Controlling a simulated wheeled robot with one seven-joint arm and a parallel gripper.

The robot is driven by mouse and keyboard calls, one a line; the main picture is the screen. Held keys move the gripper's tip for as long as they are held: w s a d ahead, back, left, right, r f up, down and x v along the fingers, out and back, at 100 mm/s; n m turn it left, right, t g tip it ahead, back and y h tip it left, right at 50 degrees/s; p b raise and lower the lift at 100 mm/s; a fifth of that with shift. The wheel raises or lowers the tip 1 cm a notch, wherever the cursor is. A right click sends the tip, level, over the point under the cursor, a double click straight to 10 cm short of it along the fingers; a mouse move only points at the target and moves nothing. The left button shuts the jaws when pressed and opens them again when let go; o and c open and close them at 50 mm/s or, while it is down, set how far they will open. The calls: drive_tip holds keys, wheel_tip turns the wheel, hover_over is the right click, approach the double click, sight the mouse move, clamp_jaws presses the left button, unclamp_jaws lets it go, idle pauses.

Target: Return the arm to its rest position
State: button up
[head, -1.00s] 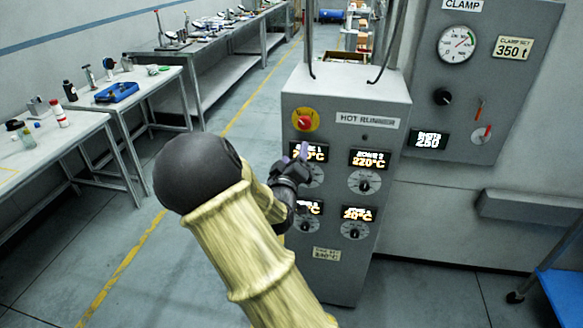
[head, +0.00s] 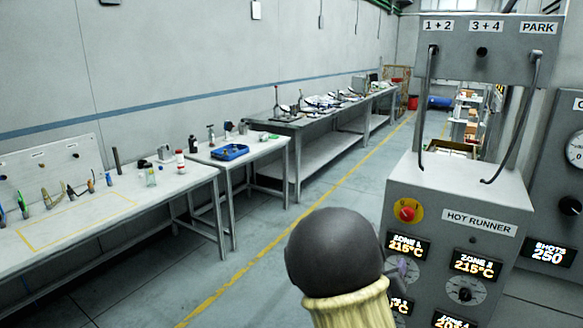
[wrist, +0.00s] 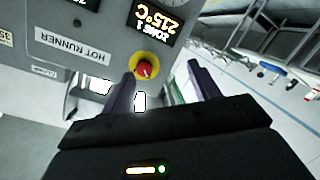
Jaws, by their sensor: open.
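My gripper (wrist: 165,88) shows in the wrist view with its two dark fingers apart and nothing between them. Beyond the left finger is the grey hot runner cabinet (wrist: 100,25), with a red knob on a yellow disc (wrist: 146,68) and a lit display reading 215°C. I cannot tell the distance between the finger and the knob. In the head view my arm, with a dark round joint and a yellowish sleeve, stands in front of the cabinet (head: 455,195). My gripper is mostly hidden there behind the arm.
A workbench (head: 110,215) with tools stands at the left, and a smaller table (head: 262,152) holds a blue tray (head: 230,152). A long bench (head: 320,120) runs along the wall. The floor between the benches and the cabinet is clear.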

drive_tip(key=s+a+f+m+g+y+p, duration=0.1)
drive_tip(key=s+a+f+g+y, duration=0.1)
drive_tip(key=s+a+g+y, duration=0.15)
drive_tip(key=s+a+f+m+g+y, duration=0.1)
drive_tip(key=s+a+f+g+y, duration=0.15)
drive_tip(key=s, duration=0.25)
drive_tip(key=s+a+g+y, duration=0.1)
drive_tip(key=s+a+g, duration=0.1)
drive_tip(key=s, duration=0.5)
drive_tip(key=s+a+r+g+y+p, duration=0.1)
drive_tip(key=s+a+g, duration=0.1)
drive_tip(key=s, duration=0.4)
drive_tip(key=shift+s+a+r+n+g, duration=0.15)
drive_tip(key=shift+s+a+n+g, duration=0.25)
drive_tip(key=shift+g, duration=0.1)
